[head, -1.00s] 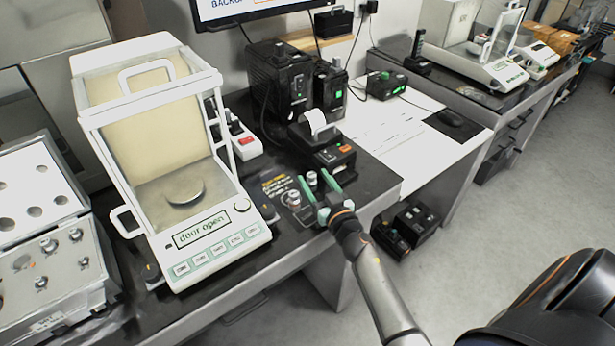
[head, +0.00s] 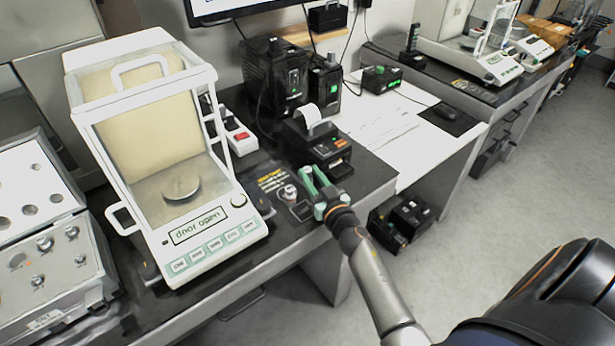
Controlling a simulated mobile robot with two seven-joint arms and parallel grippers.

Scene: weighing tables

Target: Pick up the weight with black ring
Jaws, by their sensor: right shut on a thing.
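My right gripper (head: 316,182), with green fingers, is shut on a small weight at the right of the balance, above the front part of the dark table. The fingers mostly hide that weight, and I cannot make out its ring. Another small metal weight (head: 289,194) stands on the dark labelled mat (head: 272,181), just left of the gripper and apart from it. My left gripper is not in view.
The balance (head: 218,238) reads "door open" and has a round pan (head: 181,187) inside. A weight case (head: 50,290) holding several metal weights stands at far left. A small printer (head: 318,143) stands close behind the gripper. White paper covers the desk at right.

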